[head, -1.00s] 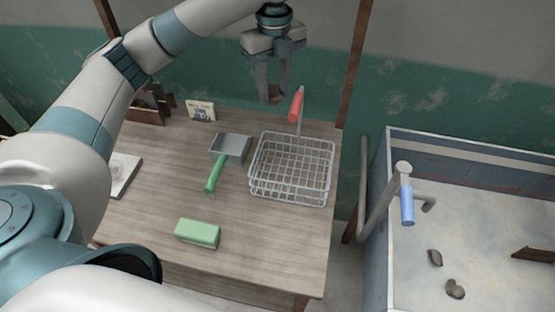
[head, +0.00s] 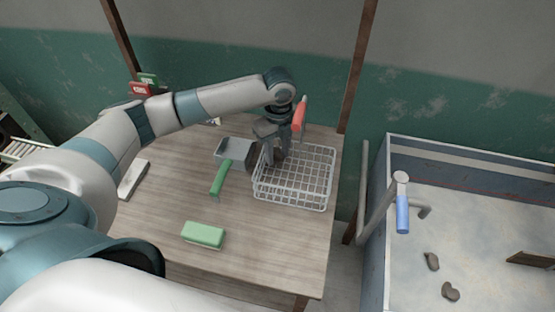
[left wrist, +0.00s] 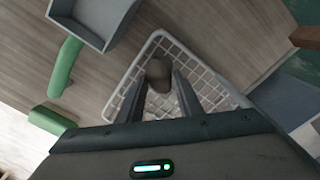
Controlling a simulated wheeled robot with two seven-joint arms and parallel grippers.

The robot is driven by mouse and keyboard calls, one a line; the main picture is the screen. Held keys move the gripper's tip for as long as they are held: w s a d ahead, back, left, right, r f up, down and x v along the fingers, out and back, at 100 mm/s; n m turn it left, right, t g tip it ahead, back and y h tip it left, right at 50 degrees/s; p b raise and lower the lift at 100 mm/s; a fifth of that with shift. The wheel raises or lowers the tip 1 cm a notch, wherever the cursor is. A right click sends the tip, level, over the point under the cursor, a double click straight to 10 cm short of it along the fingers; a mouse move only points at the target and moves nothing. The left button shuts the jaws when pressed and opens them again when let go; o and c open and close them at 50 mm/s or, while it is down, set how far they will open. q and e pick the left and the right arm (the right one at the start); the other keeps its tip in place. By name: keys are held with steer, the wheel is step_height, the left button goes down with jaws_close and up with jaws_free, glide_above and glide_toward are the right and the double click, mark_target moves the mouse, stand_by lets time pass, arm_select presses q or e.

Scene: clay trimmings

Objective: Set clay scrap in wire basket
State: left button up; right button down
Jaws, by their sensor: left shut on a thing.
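The wire basket (head: 318,205), a light grey open grid, stands on the table's right side. It also shows in the left wrist view (left wrist: 206,97). My left gripper (head: 270,162) is low at the basket's back left part. In the left wrist view its two fingers (left wrist: 158,92) are shut on a grey-brown clay scrap (left wrist: 158,72), which is seen against the basket's grid. The gripper hides the scrap in the head view, and I cannot tell whether the scrap touches the wires. My right gripper is not in view.
A grey dustpan with a green handle (head: 218,181) lies left of the basket. A green block (head: 203,235) lies at the front. A red-handled tap (head: 299,114) rises behind the basket. A trough (head: 480,220) with dark lumps (head: 432,262) stands right.

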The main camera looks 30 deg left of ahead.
mark_target(278, 155)
arm_select(q)
steer(key=shift+f, duration=0.4)
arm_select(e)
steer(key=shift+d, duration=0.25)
arm_select(q)
steer(key=shift+f+p, duration=0.45)
steer(key=shift+f, duration=1.65)
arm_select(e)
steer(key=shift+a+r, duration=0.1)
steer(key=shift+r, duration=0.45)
arm_select(q)
steer(key=shift+f, duration=0.1)
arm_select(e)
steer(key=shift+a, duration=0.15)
arm_select(q)
steer(key=o, duration=1.1)
steer(key=shift+c, duration=0.2)
